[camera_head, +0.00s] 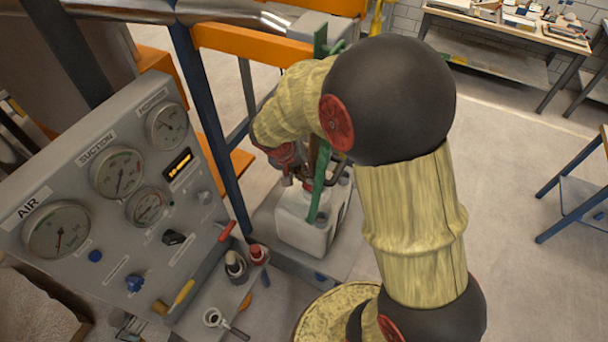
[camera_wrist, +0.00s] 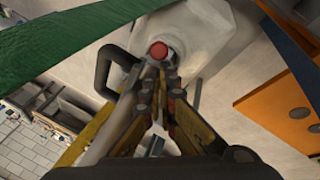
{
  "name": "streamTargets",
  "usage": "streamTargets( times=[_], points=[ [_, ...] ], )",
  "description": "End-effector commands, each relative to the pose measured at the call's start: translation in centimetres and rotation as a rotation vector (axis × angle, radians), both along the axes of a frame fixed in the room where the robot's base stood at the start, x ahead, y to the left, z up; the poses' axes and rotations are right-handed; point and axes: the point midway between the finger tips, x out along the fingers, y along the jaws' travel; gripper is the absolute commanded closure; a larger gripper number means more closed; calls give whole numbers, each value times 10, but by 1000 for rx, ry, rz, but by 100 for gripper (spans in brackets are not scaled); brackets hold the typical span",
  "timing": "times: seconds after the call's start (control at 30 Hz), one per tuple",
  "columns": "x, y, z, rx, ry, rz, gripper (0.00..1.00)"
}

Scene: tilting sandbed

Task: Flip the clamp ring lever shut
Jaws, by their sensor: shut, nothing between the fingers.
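My gripper (camera_wrist: 160,75) is shut and empty in the wrist view. Its fingertips overlap the neck of a white container (camera_wrist: 205,45), just below a red cap (camera_wrist: 157,50); I cannot tell if they touch. A dark loop handle (camera_wrist: 112,70) stands to the left of the fingers. In the head view the white container (camera_head: 303,228) stands behind my arm, with my gripper (camera_head: 288,168) above it, partly hidden. I cannot make out the clamp ring or its lever clearly in either view.
A green bar (camera_head: 319,185) rises beside the container, close to my wrist. The gauge panel (camera_head: 110,215) stands at left, with bottles and tools on a ledge below. A blue post (camera_head: 213,130) and orange beam (camera_head: 250,45) stand behind.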

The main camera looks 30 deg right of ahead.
Motion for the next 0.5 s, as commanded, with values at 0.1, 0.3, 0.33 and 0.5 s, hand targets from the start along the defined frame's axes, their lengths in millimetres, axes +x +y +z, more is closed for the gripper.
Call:
streamTargets(
  times=[0.1, 0.3, 0.33, 0.5],
  points=[
    [0, 1, -2, -9, -7, 1, 100],
    [-2, 3, -3, -27, -18, 1, 100],
    [-2, 3, -3, -29, -20, 1, 100],
    [-3, 5, -4, -45, -31, 2, 100]
  ],
)
